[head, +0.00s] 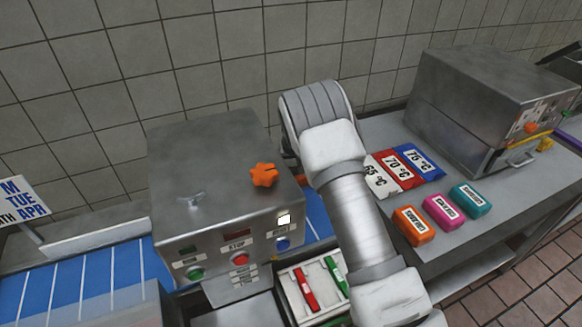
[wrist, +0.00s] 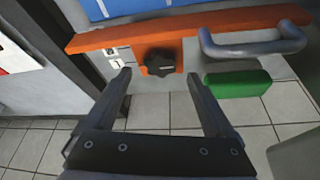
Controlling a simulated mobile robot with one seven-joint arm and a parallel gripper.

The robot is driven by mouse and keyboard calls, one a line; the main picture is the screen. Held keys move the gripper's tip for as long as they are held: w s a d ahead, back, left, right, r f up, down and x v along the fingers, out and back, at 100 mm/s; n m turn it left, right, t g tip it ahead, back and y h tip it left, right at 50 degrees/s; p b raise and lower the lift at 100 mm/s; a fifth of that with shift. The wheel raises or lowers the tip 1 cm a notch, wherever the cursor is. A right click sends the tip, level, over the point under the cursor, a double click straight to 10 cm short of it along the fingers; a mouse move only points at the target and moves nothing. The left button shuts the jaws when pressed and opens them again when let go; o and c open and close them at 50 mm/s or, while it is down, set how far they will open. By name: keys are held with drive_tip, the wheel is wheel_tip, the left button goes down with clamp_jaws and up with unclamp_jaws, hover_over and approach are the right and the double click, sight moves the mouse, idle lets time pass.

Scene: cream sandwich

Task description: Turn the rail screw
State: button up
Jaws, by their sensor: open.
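In the wrist view, a black lobed knob (wrist: 161,62) sits on an orange rail (wrist: 215,32); it looks like the rail screw. My gripper (wrist: 159,75) is open and empty. Its two fingers point toward the knob, one on each side of it in the picture, and the knob shows in the gap. I cannot tell how much distance is left between fingertips and knob. In the head view my arm hides the gripper, and I cannot make out the black knob there.
A grey handle (wrist: 252,45) and a green block (wrist: 237,83) are close to the right finger. In the head view, a steel machine (head: 190,150) with an orange star knob (head: 264,175) stands left of my arm. Coloured blocks (head: 441,211) lie on the right counter.

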drive_tip(key=shift+x, duration=1.25)
drive_tip(key=c, duration=1.4)
